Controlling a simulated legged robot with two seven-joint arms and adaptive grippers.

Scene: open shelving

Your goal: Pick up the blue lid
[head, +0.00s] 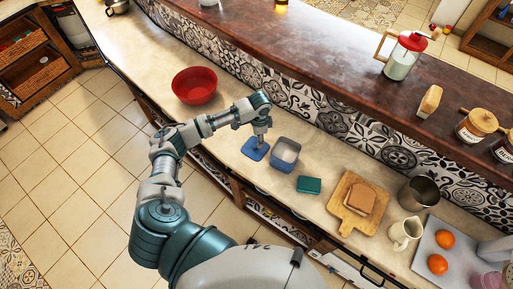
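The blue lid (250,153) lies flat on the pale counter, left of a blue-grey open container (287,150). My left gripper (259,142) points down over the lid and appears to touch it or hover just above it. The gripper is small here, and I cannot tell whether its fingers are open or shut, or whether they hold the lid. My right gripper is not in view.
A red bowl (195,86) stands on the counter farther left. A teal box (309,185) sits right of the container, then a wooden board (346,222) with bread, a metal cup (418,192) and a white pitcher (404,233). A tiled wall (335,122) rises behind.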

